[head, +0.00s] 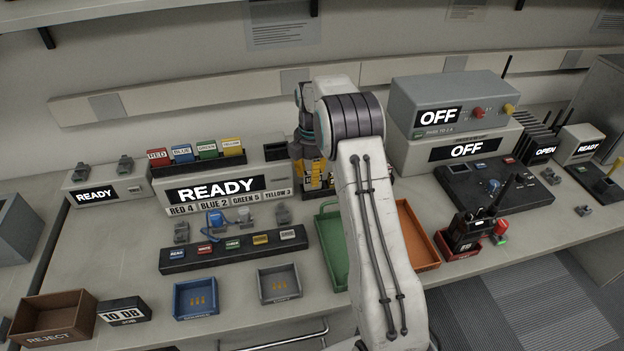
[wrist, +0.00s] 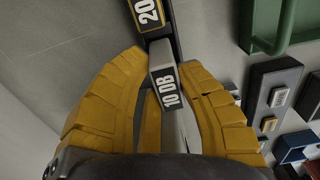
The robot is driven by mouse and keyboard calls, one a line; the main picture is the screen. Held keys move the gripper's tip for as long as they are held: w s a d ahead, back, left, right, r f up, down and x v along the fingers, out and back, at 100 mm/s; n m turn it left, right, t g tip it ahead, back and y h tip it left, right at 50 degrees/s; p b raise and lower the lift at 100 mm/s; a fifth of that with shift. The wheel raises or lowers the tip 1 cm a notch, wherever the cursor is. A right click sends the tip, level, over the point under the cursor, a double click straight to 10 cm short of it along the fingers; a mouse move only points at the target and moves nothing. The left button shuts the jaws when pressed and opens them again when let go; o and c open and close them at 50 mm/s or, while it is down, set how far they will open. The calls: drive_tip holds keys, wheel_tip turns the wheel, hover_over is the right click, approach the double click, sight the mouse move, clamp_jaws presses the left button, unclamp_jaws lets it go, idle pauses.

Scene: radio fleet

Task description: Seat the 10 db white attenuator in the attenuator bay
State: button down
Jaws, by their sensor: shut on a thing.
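The 10 dB white attenuator (wrist: 166,86) shows in the wrist view as a pale block with a dark "10 DB" label. My gripper (wrist: 164,68) is shut on it, with a yellow finger on each side. A yellow-labelled "20" attenuator (wrist: 149,12) is just beyond it on a dark strip. I cannot tell whether the held block is clear of that strip. In the head view my gripper (head: 316,176) is partly hidden behind my arm, right of the large "READY" unit (head: 215,188). The attenuator bay is not clearly identifiable; a dark opening (head: 276,151) shows on that unit's top right.
A green tray (head: 331,245) and an orange tray (head: 418,240) flank my arm. A "10 DB" job sign (head: 124,311) stands beside the brown reject bin (head: 50,318). A strip of coloured labelled pieces (head: 234,250) lies in front of the unit. Grey "OFF" boxes (head: 455,105) stand to the right.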

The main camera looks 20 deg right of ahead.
drive_tip(key=shift+s+r, duration=0.25)
drive_tip(key=shift+r, duration=0.85)
drive_tip(key=s+r+b, duration=0.1)
drive_tip(key=s+r, duration=0.2)
drive_tip(key=s, duration=0.2)
drive_tip(key=s+d+r+b, duration=0.1)
drive_tip(key=s+r, duration=0.2)
drive_tip(key=s, duration=0.3)
drive_tip(key=shift+r, duration=0.3)
